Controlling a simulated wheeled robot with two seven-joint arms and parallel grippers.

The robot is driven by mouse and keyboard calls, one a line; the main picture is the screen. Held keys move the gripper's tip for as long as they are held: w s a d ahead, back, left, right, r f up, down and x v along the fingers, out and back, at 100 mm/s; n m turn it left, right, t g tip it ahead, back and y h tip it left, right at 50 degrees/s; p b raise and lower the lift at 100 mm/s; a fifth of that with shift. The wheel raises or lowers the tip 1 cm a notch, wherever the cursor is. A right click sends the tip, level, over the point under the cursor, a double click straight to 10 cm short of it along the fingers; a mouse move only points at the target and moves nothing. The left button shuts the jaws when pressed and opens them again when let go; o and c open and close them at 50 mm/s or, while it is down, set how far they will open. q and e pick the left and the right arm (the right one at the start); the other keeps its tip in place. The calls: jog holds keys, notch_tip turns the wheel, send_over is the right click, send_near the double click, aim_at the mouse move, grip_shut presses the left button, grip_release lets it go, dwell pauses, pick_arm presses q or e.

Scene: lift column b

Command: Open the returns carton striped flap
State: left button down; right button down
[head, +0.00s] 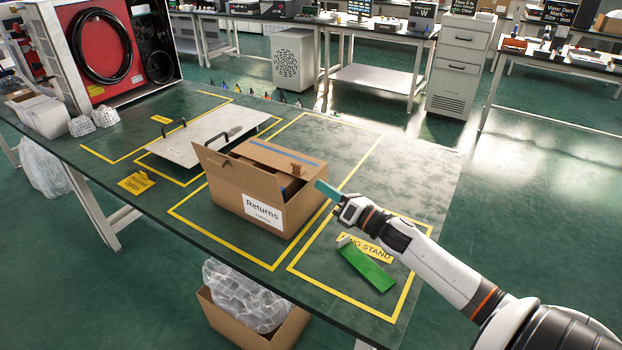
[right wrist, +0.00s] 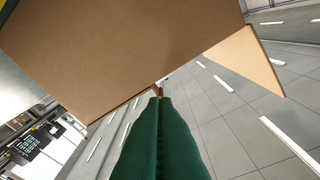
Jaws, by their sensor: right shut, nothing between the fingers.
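The returns carton (head: 232,200) stands on the green table with a white "Returns" label on its front. One plain flap at its left end stands up. The flap with a blue stripe (head: 280,152) lies across the far part of the top; part of the opening in front shows dark and blue contents. My right gripper (head: 324,190) has green fingers, shut and empty, at the carton's right end near its top edge. In the right wrist view the fingertips (right wrist: 158,98) are close to the edge of a cardboard panel (right wrist: 130,45); contact cannot be told. My left gripper is out of view.
A grey panel with black handles (head: 200,138) lies behind the carton. A green wedge-like piece (head: 367,266) and a yellow stand label (head: 366,248) are at the right. A red-lined case (head: 105,50) stands far left. The table's back right is clear.

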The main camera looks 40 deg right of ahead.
aim_at(298, 168)
jog(key=shift+x, duration=2.3)
jog(key=shift+p, duration=0.3)
jog(key=shift+r+m+p, duration=0.3)
jog(key=shift+m+p, duration=0.05)
jog(key=shift+m, duration=0.05)
jog(key=shift+d+r+p, duration=0.1)
jog(key=shift+r+p, duration=0.1)
jog(key=shift+p, duration=0.1)
